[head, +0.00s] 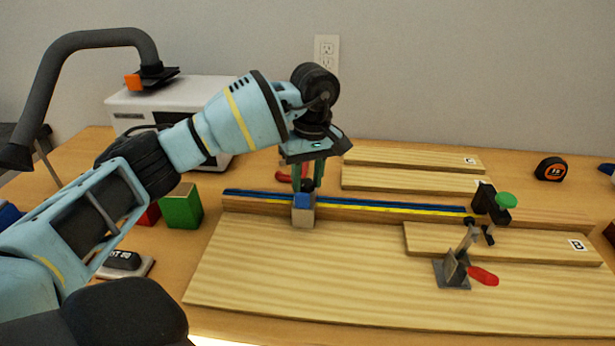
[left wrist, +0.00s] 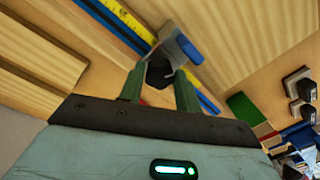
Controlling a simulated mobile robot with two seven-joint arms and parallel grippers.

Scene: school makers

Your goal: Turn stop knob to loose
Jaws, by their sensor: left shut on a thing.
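The stop (head: 303,215) is a pale grey block with a blue part, sitting on the fence (head: 380,205) with its blue track and yellow scale. Its black knob (left wrist: 159,73) shows between the fingers of my left gripper (left wrist: 158,88) in the left wrist view. In the head view my left gripper (head: 308,180) points down from above onto the stop, its green fingers on either side of the knob. It is shut on the knob. Whether the knob is tight or loose cannot be told. My right gripper is not in view.
A black block with a green knob (head: 505,200) stands at the fence's right end. A toggle clamp with a red handle (head: 483,276) is in front, beside board B (head: 520,245). Green block (head: 182,207) stands left. Boards (head: 410,178) lie behind; a tape measure (head: 550,168) is at right.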

